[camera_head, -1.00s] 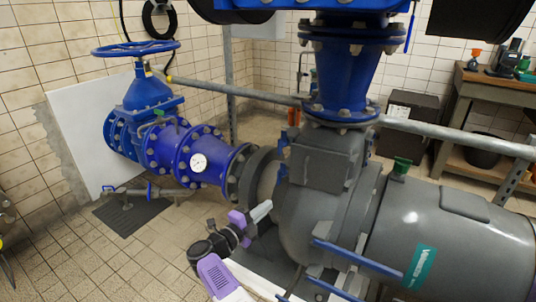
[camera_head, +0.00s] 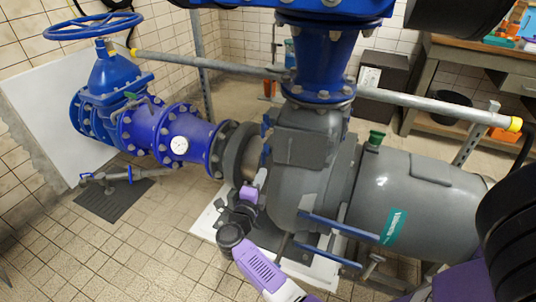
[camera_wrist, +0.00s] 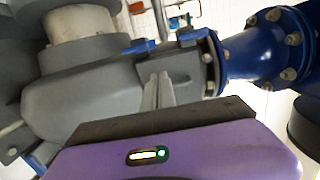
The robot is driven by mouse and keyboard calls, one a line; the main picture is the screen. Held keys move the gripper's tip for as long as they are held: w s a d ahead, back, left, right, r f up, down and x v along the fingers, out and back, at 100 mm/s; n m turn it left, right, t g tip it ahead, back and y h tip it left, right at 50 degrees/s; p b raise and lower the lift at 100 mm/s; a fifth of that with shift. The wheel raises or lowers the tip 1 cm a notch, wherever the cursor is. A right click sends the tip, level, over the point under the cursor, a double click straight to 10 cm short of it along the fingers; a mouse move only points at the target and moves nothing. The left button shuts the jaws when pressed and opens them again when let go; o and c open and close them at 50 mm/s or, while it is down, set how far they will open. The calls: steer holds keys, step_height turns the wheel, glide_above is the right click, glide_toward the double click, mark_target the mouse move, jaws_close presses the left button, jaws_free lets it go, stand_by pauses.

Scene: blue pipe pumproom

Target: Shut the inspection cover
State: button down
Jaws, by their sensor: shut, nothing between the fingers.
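The grey pump casing (camera_head: 310,195) stands in the middle of the head view under a blue flanged pipe. A grey rectangular plate, likely the inspection cover (camera_head: 303,148), is on its upper front; whether it stands ajar is unclear. In the wrist view a grey plate with blue fittings (camera_wrist: 180,65) lies just beyond my fingers. My gripper (camera_wrist: 157,85) is shut and empty, its fingers pointing at the casing. In the head view its purple wrist is low at the casing's left side and the fingertips are hidden. Contact cannot be told.
A galvanised rail (camera_head: 425,108) crosses behind the pump. Blue bars (camera_head: 340,228) jut out in front of the casing, right of my arm. The tiled floor (camera_head: 130,240) at front left is clear.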

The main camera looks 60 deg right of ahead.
mark_target(274, 148)
steer(key=d, duration=0.3)
steer(key=w+d+b, duration=0.1)
steer(key=d, duration=0.3)
steer(key=w+d+b, duration=0.1)
steer(key=d, duration=0.3)
steer(key=shift+d, duration=0.2)
steer(key=shift+w+d, duration=0.1)
steer(key=shift+w+d+r+b, duration=0.1)
steer(key=shift+w+d+b, duration=0.15)
steer(key=shift+d, duration=0.35)
steer(key=shift+w+d+b, duration=0.15)
steer(key=shift+d+b, duration=0.2)
steer(key=shift+d, duration=0.25)
